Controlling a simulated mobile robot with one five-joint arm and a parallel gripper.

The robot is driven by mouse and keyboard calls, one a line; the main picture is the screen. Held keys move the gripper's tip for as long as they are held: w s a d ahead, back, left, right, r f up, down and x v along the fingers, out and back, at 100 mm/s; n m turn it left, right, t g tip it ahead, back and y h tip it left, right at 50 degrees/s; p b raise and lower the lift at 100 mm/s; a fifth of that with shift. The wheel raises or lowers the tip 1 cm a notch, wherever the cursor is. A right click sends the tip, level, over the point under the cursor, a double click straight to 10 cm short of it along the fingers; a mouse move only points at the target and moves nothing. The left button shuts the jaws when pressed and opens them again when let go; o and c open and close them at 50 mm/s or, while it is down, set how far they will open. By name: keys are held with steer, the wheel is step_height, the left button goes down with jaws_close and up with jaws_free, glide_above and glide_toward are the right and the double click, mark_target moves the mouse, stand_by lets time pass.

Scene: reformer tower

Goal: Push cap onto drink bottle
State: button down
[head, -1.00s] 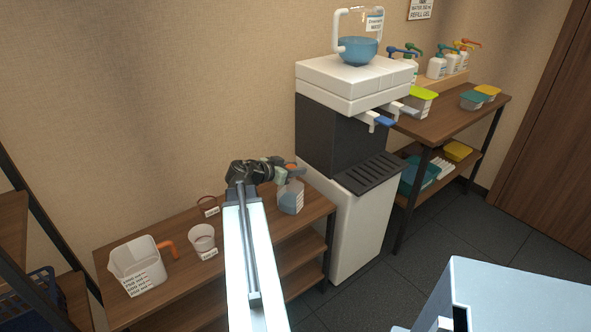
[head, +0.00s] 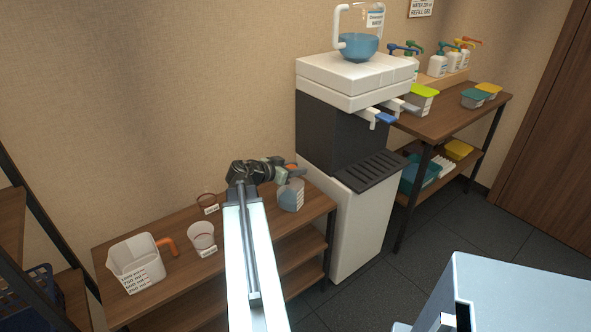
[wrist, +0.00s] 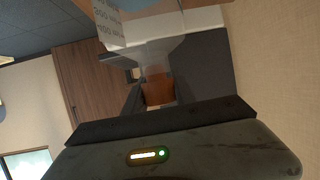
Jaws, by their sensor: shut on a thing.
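A clear marked wall, apparently the bottle (wrist: 110,22), shows at the upper left there. Whether the cap touches the bottle's mouth is hidden.
The white and black dispenser (head: 350,150) stands close to the right of the bottle. A white jug (head: 135,265) with an orange handle and a clear cup (head: 201,237) stand left on the wooden table (head: 180,285).

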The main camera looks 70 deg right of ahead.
steer(key=shift+f+b, duration=0.35)
steer(key=shift+f, duration=0.05)
steer(key=c, duration=0.9)
jaws_free()
steer(key=shift+r, duration=0.1)
steer(key=shift+c, duration=0.2)
steer(key=shift+r+p, duration=3)
steer(key=shift+p, duration=0.1)
steer(key=shift+w, duration=0.1)
